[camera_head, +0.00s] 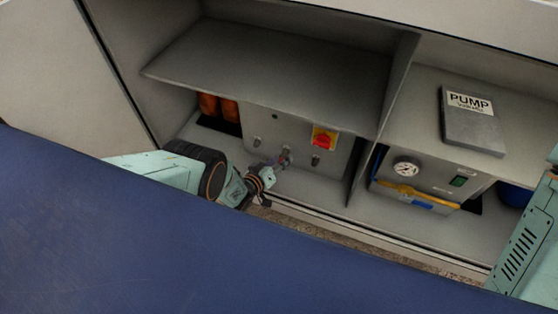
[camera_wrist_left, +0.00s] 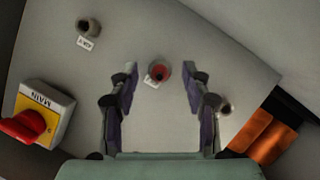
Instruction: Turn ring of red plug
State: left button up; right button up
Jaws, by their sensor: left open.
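The red plug (camera_wrist_left: 161,72) shows in the left wrist view as a round grey ring with a red centre on a pale grey panel (camera_wrist_left: 215,55). A small white label overlaps its lower left side. My left gripper (camera_wrist_left: 158,84) is open, its two fingers on either side of the plug in that view, with visible gaps. I cannot tell how far the fingertips are from the panel. In the head view my left gripper (camera_head: 279,164) reaches into the cabinet in front of the panel and partly hides the plug. My right gripper is out of view.
A yellow MAIN switch with a red knob (camera_wrist_left: 25,127) is left of the fingers in the wrist view. Other grey sockets (camera_wrist_left: 88,27) sit on the panel. Orange cylinders (camera_head: 218,105) stand beside it. A shelf (camera_head: 270,75) lies above; a pump unit (camera_head: 420,180) is right.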

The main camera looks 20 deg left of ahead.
pick_arm(q)
jog(key=shift+s, duration=0.1)
jog(key=v, duration=0.7)
dwell(0.5)
jog(key=shift+s+a, duration=0.1)
jog(key=shift+s, duration=0.05)
jog(key=w+m+y, duration=0.1)
jog(key=w+d+f+m, duration=0.1)
jog(key=w, duration=0.1)
jog(key=w+d+m+y+p, duration=0.1)
jog(key=w+m, duration=0.1)
jog(key=shift+w+d+f+y, duration=0.1)
jog(key=shift+w+f+y, duration=0.1)
jog(key=shift+f+y, duration=0.15)
jog(key=shift+b+x, duration=0.5)
jog(key=shift+x, duration=0.4)
jog(key=shift+r, duration=0.15)
grip_shut()
